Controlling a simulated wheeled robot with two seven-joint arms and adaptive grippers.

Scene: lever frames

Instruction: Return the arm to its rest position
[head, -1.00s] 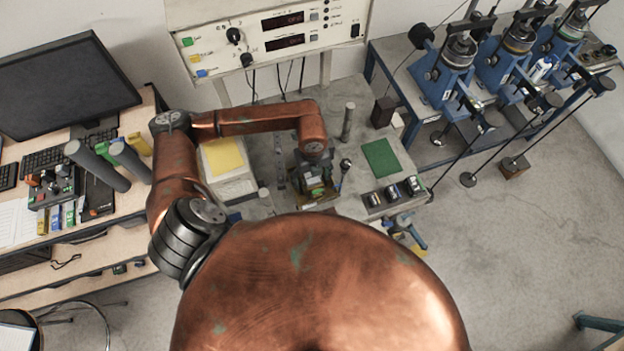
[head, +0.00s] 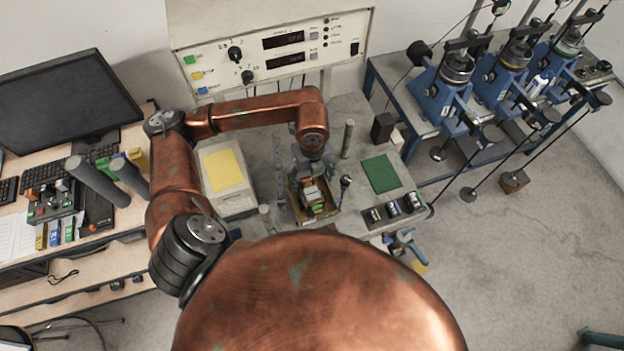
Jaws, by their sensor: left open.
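My left arm comes in from the left, bends at the elbow and reaches over the grey bench (head: 351,205). My left gripper (head: 312,180) points down at its end, just behind and above a small open box (head: 318,207) that holds several small pieces. The fingers are small and partly hidden by the wrist, and I see nothing held between them. Whether they touch the box I cannot tell. My right gripper is not in view.
A yellow pad (head: 224,170) lies left of the gripper, and a green mat (head: 380,174) lies right. A grey post (head: 347,138) stands close by. A control panel (head: 275,47) is behind. A monitor (head: 65,100) stands left; blue lever frames (head: 440,95) stand right.

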